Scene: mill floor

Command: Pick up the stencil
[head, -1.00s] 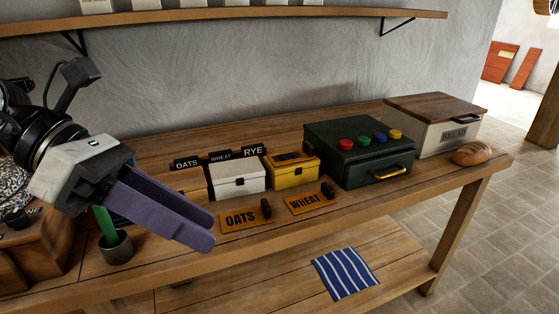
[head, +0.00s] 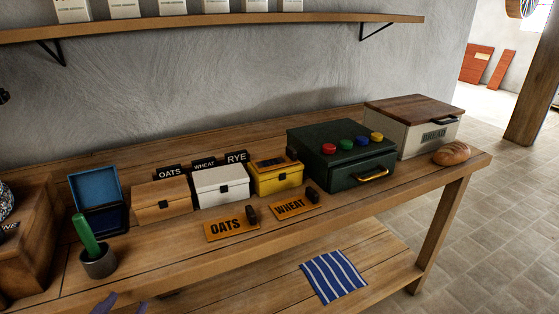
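Two orange stencil plates lie flat on the wooden bench near its front edge. One is the OATS stencil (head: 231,230) and the other, to its right, is the WHEAT stencil (head: 292,208). Each has a small dark upright grip at its upper right. My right gripper is not in view.
Behind the stencils stand a wooden box (head: 161,198), a white box (head: 221,186) and a yellow box (head: 277,178). A dark green case (head: 342,157) stands to their right. A cup (head: 98,264) with a green stick and an open blue box (head: 96,188) stand left.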

